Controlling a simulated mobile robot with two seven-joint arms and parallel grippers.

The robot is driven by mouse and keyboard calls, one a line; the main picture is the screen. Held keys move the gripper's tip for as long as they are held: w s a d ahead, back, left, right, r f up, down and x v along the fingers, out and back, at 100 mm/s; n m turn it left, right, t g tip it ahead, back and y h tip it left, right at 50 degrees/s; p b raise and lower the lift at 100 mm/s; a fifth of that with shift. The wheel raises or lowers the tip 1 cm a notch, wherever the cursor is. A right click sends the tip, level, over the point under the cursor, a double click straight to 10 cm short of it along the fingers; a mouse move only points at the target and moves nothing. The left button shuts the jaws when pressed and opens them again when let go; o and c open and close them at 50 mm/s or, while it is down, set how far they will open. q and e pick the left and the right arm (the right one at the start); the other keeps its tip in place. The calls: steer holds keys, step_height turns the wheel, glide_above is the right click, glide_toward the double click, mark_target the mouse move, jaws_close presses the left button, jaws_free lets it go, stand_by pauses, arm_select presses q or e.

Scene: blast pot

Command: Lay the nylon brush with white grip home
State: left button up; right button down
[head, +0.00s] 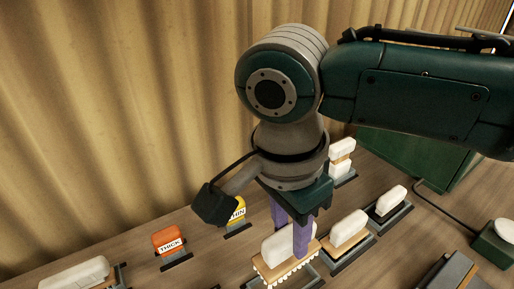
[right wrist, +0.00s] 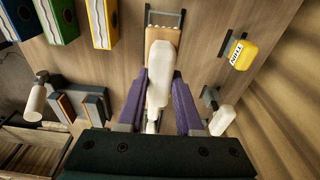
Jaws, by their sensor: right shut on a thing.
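The nylon brush has a white grip (head: 275,243), a tan wooden block and a row of white bristles. It stands near the bottom middle of the head view. My right gripper (head: 291,243) has its purple fingers shut on the white grip, one on each side. The right wrist view shows the grip (right wrist: 160,75) between the fingers (right wrist: 158,110). A dark-edged holder (head: 312,277) shows beside and below the brush; its grey end (right wrist: 164,17) sticks out past the block. I cannot tell whether the bristles touch it. My left gripper is out of view.
An orange THICK block (head: 168,241) and a yellow THIN block (head: 237,210) stand left of the arm. A green box (head: 425,150) stands at right.

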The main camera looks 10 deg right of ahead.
steer(key=shift+w+d+f, duration=0.2)
steer(key=shift+f, duration=0.55)
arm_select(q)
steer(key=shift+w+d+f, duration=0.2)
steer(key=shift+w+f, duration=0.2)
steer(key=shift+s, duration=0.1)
arm_select(e)
steer(key=shift+s+a+r+p, duration=0.1)
steer(key=shift+r+p, duration=0.1)
steer(key=shift+p, duration=0.15)
steer(key=shift+f, duration=0.3)
steer(key=shift+f+b, duration=1.15)
steer(key=shift+f, duration=0.9)
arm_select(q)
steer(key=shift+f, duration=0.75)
